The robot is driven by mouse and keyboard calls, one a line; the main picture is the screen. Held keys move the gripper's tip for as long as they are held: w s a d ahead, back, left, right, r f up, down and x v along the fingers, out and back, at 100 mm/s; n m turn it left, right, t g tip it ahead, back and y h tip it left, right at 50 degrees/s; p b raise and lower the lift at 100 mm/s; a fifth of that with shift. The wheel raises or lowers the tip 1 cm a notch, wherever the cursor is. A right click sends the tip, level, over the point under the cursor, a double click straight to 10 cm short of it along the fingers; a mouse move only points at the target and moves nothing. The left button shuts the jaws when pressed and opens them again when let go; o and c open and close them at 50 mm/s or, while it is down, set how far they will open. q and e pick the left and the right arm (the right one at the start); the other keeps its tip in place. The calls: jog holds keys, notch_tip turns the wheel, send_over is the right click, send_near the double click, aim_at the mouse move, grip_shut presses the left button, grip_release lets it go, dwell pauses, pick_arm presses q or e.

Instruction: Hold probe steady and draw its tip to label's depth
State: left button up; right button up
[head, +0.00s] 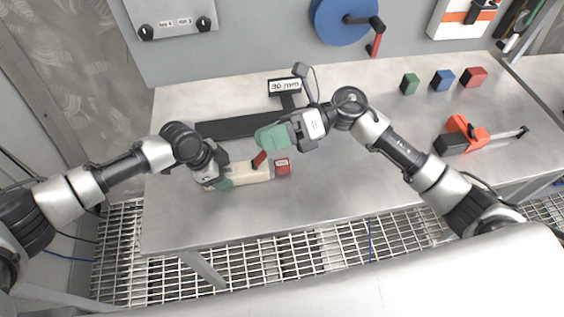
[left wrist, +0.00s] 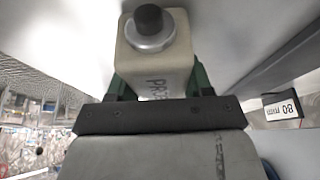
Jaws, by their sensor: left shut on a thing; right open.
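The probe (head: 248,173) is a cream block lying on the steel table, with a red end piece (head: 282,168) at its right bearing a small label. A small dark red part (head: 259,159) stands up from it. My left gripper (head: 222,178) is shut on the probe's left part. In the left wrist view the probe body (left wrist: 160,65), with a black knob and part of its lettering, sits between green fingers. My right gripper (head: 271,137), green-tipped, is open just above the red part; whether that part is between its fingers is unclear. The label (head: 285,87) reads 80 mm.
A dark flat bar (head: 240,126) lies behind the probe. Green (head: 410,83), blue (head: 443,79) and red (head: 474,77) blocks stand at the back right. An orange-and-black tool (head: 464,136) lies at right. A blue reel (head: 343,20) hangs on the wall. The table's front centre is clear.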

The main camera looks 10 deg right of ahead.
notch_tip(320, 180, down, 4)
jog(key=a+f+n+g+h, duration=0.1)
jog(key=a+n+h, duration=0.25)
jog(key=h, duration=0.45)
jog(key=n+t+h, duration=0.3)
jog(key=t+h, duration=0.1)
jog(key=h, duration=0.5)
send_near(282, 163)
notch_tip(282, 163, down, 10)
jog(key=shift+s+d+f, duration=0.1)
jog(key=shift+d+f, duration=0.05)
jog(key=shift+f, duration=0.1)
